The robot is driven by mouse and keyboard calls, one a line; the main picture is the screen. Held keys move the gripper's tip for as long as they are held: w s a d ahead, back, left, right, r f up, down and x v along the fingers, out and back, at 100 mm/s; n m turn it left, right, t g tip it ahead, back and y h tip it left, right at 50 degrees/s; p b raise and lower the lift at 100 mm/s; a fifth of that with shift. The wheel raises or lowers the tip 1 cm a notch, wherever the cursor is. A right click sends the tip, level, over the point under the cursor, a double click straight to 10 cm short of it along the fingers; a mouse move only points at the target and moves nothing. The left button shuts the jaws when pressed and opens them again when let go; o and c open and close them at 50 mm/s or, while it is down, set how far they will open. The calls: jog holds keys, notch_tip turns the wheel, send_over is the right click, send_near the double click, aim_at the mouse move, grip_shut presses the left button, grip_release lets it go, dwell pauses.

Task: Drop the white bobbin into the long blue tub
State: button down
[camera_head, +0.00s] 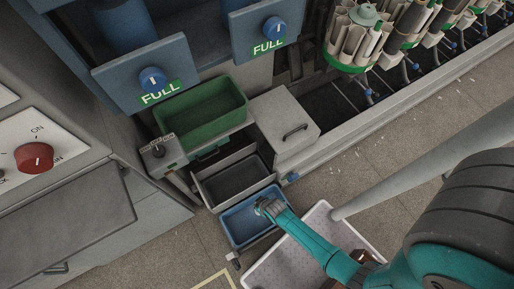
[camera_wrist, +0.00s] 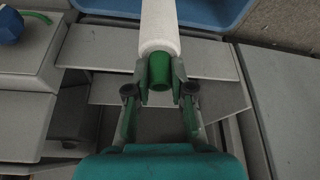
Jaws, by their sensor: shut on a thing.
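The white bobbin (camera_wrist: 160,28) is in my gripper (camera_wrist: 160,70), whose two fingers are shut on its green end (camera_wrist: 160,74). The bobbin points away from the wrist, and its far end is cut off by the top of the wrist view. The long blue tub (camera_wrist: 215,12) shows at the top of that view, beyond my fingers. In the head view my gripper (camera_head: 265,207) appears over the blue tub (camera_head: 241,222). I cannot make out the bobbin there, and the height of my gripper above the tub is unclear.
A grey bin (camera_head: 206,190) and a green tub (camera_head: 176,128) stand behind the blue tub. A lidded grey box (camera_head: 288,118) is to their right. A pale crate (camera_head: 262,274) sits on the floor in front, partly behind my arm. Blue-knobbed panels (camera_head: 150,80) overhang the back.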

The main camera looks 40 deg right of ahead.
jog(key=shift+f, duration=2.35)
jog(key=c, duration=0.9)
grip_release()
jog(key=shift+c, duration=0.2)
jog(key=shift+r, duration=0.1)
jog(key=v, duration=1.2)
jog(key=shift+d, duration=0.1)
